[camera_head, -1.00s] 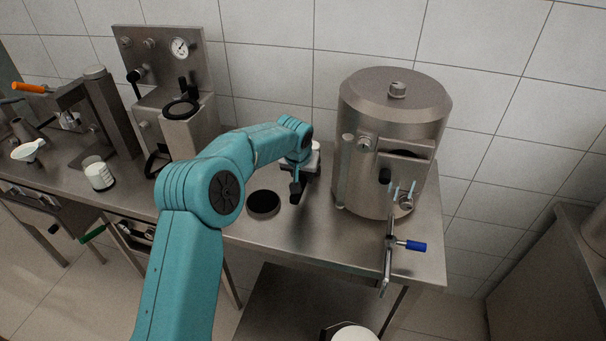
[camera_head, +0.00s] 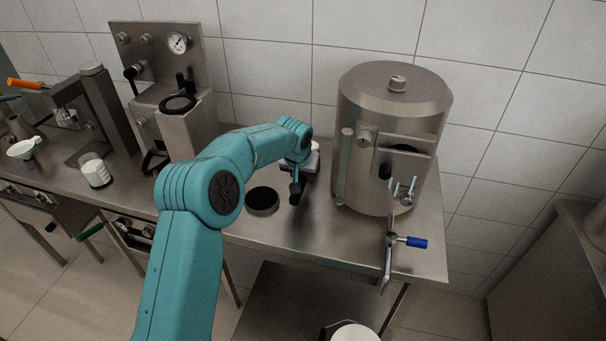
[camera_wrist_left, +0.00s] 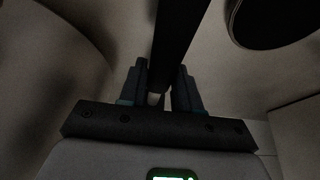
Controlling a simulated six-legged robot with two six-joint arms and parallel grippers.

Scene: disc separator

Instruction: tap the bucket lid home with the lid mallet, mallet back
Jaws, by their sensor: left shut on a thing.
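My left gripper (camera_head: 296,190) is over the steel table, left of the big steel drum. In the left wrist view, my left gripper (camera_wrist_left: 160,92) is shut on a dark straight bar, which looks like the handle of the lid mallet (camera_wrist_left: 180,40). The bar runs up out of the picture, so I cannot see its head. The bucket with a white lid (camera_head: 355,333) is low at the bottom edge of the head view, partly cut off. I cannot tell whether the lid is seated. My right gripper is not in view.
A dark round disc (camera_head: 262,200) lies on the table (camera_head: 330,245) left of my gripper. The steel drum (camera_head: 392,130) with a blue-handled lever (camera_head: 416,242) fills the table's right part. A gauge machine (camera_head: 160,60) and a white-filled beaker (camera_head: 96,172) stand left.

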